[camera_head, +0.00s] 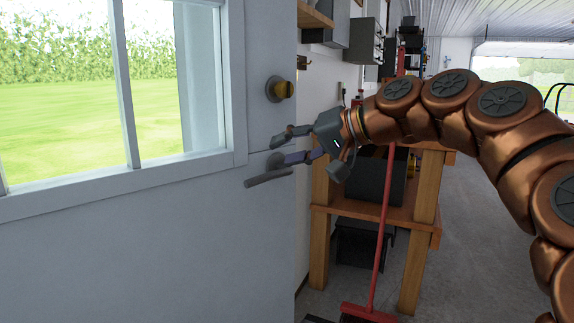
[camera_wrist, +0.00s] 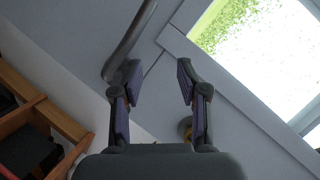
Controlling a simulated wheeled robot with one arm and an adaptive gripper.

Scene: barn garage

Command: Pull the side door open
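The side door (camera_head: 170,255) is a white panel with a window in its upper part, filling the left of the head view. Its grey lever handle (camera_head: 268,178) is near the right edge, below a round brass-coloured lock (camera_head: 280,90). My gripper (camera_head: 272,150) is open and empty in front of the door, between lock and lever heights. In the wrist view, my gripper (camera_wrist: 157,82) has its fingers spread, and the lever handle (camera_wrist: 128,40) runs up from beside the left fingertip, not between the fingers. I cannot tell whether they touch, or whether the door is ajar.
A wooden workbench (camera_head: 428,210) with shelves stands right of the door. A red broom (camera_head: 378,250) leans in front of it. Grey cabinets (camera_head: 365,40) hang above. Open concrete floor (camera_head: 475,240) lies to the right, under my arm.

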